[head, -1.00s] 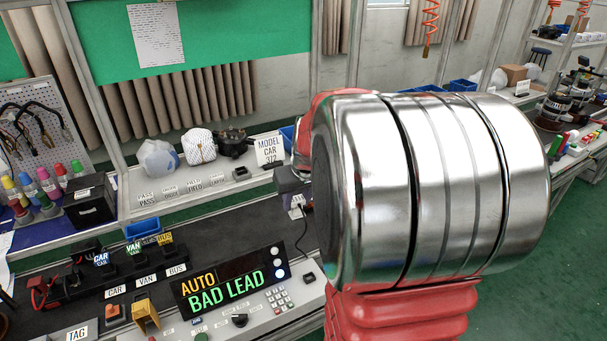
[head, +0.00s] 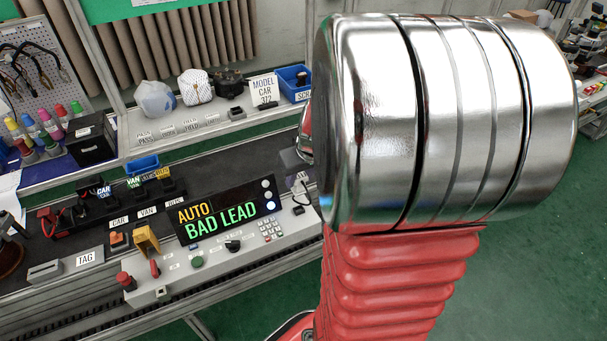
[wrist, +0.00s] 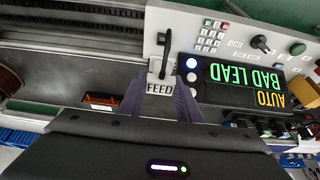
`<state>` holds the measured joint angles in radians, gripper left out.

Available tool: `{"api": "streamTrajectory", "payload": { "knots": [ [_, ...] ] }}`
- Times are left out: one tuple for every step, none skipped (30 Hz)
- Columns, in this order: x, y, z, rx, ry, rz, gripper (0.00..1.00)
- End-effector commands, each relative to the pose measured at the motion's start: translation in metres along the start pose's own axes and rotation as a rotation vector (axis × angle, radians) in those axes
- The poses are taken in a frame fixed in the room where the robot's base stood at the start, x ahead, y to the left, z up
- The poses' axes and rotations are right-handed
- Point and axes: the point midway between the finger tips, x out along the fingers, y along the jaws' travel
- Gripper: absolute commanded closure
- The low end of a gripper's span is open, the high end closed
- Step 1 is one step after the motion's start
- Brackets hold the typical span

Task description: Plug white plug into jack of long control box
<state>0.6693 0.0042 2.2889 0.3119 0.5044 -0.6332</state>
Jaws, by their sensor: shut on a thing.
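The long control box (head: 170,291) is a long pale panel with buttons and a lit display (head: 224,215) reading AUTO BAD LEAD. My gripper (wrist: 160,90) has its two purple-grey fingers closed around a white plug (wrist: 159,87) marked FEED in the wrist view. The plug also shows small in the head view (head: 299,184), over the box's right end, beside my arm. A black lead runs from it to a dark fitting (wrist: 162,39) on the panel. I cannot make out the jack. My arm hides much of the gripper in the head view.
A dark bench strip behind the box carries CAR, VAN and BUS tagged parts (head: 117,222). A shelf (head: 190,136) behind holds wrapped parts and a MODEL CAR 312 card (head: 263,89). A blue bin (head: 294,78) stands near my arm. Green floor (head: 520,270) is clear at right.

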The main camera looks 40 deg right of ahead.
Motion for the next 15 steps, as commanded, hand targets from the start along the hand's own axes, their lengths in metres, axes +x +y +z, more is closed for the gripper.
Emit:
{"api": "streamTrajectory", "payload": {
  "knots": [
    [0.0, 0.0, 0.0, 0.001, 0.0, 0.0, 0.92],
    [0.0, 0.001, 0.0, 0.001, 0.0, 0.001, 0.92],
    [0.0, 0.001, 0.0, 0.001, 0.0, 0.001, 0.92],
    [0.0, 0.001, 0.0, 0.002, 0.0, 0.001, 0.92],
    [0.001, 0.001, 0.001, 0.002, 0.0, 0.001, 0.92],
    [0.002, 0.001, 0.001, 0.002, 0.0, 0.001, 0.92],
    [0.003, 0.001, 0.001, 0.002, 0.0, 0.001, 0.92],
    [0.003, 0.001, 0.002, 0.002, 0.0, 0.0, 0.92],
    [0.005, 0.001, 0.002, 0.002, 0.0, 0.0, 0.92],
    [0.006, 0.001, 0.003, 0.003, 0.0, 0.0, 0.92],
    [0.008, 0.001, 0.003, 0.003, 0.0, -0.001, 0.92],
    [0.01, 0.0, 0.004, 0.003, -0.001, -0.001, 0.92],
    [0.012, 0.001, 0.005, 0.003, -0.001, -0.001, 0.92],
    [0.014, 0.001, 0.006, 0.003, -0.001, -0.001, 0.92],
    [0.017, 0.001, 0.007, 0.002, -0.001, -0.001, 0.92]
  ]
}}
